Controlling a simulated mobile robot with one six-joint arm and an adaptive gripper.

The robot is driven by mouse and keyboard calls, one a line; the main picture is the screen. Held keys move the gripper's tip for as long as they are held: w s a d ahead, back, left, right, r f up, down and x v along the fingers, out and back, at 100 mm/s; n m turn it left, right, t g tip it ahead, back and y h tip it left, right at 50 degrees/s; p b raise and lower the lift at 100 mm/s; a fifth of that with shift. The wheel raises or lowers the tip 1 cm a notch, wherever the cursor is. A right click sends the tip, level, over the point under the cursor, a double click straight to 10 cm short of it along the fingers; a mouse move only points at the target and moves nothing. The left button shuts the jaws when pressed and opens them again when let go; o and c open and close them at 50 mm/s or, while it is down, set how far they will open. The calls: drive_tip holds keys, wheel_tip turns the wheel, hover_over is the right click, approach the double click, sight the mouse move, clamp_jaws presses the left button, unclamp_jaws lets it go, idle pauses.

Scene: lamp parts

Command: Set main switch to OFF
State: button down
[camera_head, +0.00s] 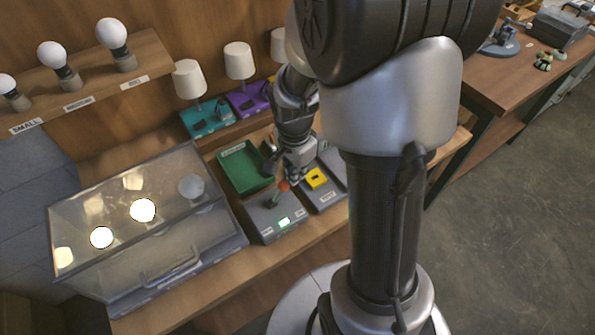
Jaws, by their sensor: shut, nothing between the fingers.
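The main switch looks to be the grey box (262,226) on the workbench, with a lever ending in a red knob (283,186) and a bright lit indicator (284,222). The lever leans toward the back right. My gripper (291,179) is just behind and above the knob, shut with nothing visible in it. I cannot tell whether it touches the knob. My arm hides part of the bench behind the gripper.
A clear lidded case (150,235) with three glowing bulbs stands at left. A green tray (240,168) and a yellow part (317,179) on a grey plate flank the gripper. Lamps with white shades (239,61) and a bulb shelf (80,90) are behind.

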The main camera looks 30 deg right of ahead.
sight(284, 181)
drive_tip(key=shift+a+r, duration=0.1)
drive_tip(key=shift+a+r, duration=0.15)
drive_tip(key=shift+a+r+p, duration=0.2)
drive_tip(key=shift+p, duration=0.15)
drive_tip(key=shift+a+r+p, duration=0.4)
drive_tip(key=shift+a+r, duration=0.05)
drive_tip(key=shift+a, duration=0.15)
drive_tip(key=shift+s+a+r+p, duration=0.1)
drive_tip(key=shift+a+r+p, duration=0.25)
drive_tip(key=shift+a, duration=0.4)
drive_tip(key=shift+a+r, duration=0.2)
drive_tip(key=shift+a, duration=0.4)
drive_tip(key=shift+a+r, duration=0.2)
drive_tip(key=shift+a, duration=0.35)
drive_tip(key=shift+s+a+f+b, duration=0.1)
drive_tip(key=shift+a+f+b, duration=0.15)
drive_tip(key=shift+a, duration=1.35)
drive_tip(key=shift+s+a+f+b, duration=0.1)
drive_tip(key=shift+a+f, duration=0.1)
drive_tip(key=shift+a, duration=1.35)
